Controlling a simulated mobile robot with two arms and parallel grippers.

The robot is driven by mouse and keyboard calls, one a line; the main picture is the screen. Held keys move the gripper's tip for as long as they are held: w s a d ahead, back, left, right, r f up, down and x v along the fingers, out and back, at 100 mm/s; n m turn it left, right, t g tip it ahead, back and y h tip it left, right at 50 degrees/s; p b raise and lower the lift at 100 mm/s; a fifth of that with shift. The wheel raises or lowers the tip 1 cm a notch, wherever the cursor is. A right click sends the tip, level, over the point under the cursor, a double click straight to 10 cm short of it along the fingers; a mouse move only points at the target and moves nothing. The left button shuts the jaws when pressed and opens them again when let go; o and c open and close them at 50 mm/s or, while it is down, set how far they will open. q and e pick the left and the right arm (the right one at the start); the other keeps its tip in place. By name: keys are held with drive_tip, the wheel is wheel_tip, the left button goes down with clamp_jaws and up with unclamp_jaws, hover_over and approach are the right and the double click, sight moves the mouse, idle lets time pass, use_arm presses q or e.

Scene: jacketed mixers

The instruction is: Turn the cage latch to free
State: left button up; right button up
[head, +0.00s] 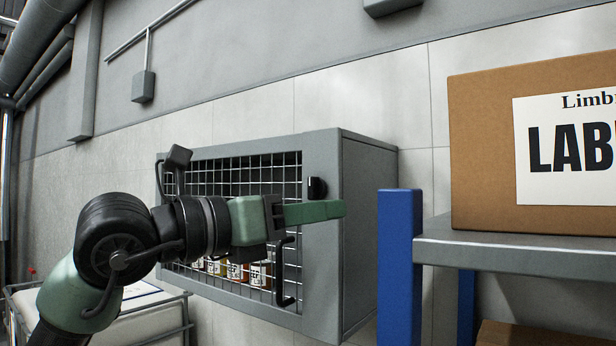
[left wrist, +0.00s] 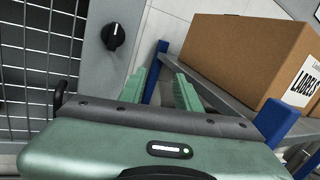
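The wire-mesh cage (head: 369,230) is a grey wall box with a mesh door on its front. Its latch is a black round knob (head: 317,187) on the right part of the front frame. In the left wrist view the knob (left wrist: 114,37) shows a white mark pointing up. My left gripper (head: 338,209) is in front of the cage, just below and right of the knob in the head view, not touching it as far as I can see. In the left wrist view its two green fingers (left wrist: 160,85) are apart with nothing between them. My right gripper is not in view.
A black door handle (head: 286,272) is below the knob. Several labelled jars (head: 258,273) stand inside the cage. To the right, a shelf (head: 520,246) with a blue post (head: 399,265) carries a large cardboard box (head: 481,155). A white-topped cart (head: 130,318) is at lower left.

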sight(310, 178)
use_arm(q)
drive_tip(key=w+a+r+n+t+y, duration=0.1)
drive_tip(key=a+r+n+t+y, duration=0.1)
drive_tip(key=a+r+t+y, duration=0.25)
drive_tip(key=shift+g, duration=0.35)
drive_tip(key=p+x, duration=0.1)
drive_tip(key=x, duration=0.1)
drive_tip(key=p+x, duration=0.2)
drive_tip(key=a+p+x, duration=0.1)
drive_tip(key=x, duration=0.1)
drive_tip(key=shift+w+d+r+p, duration=0.15)
drive_tip(key=shift+w+r+p, duration=0.15)
drive_tip(key=shift+w, duration=0.35)
drive_tip(key=shift+w+d+f, duration=0.2)
drive_tip(key=shift+w+d, duration=0.05)
drive_tip(key=shift+w, duration=0.1)
clamp_jaws()
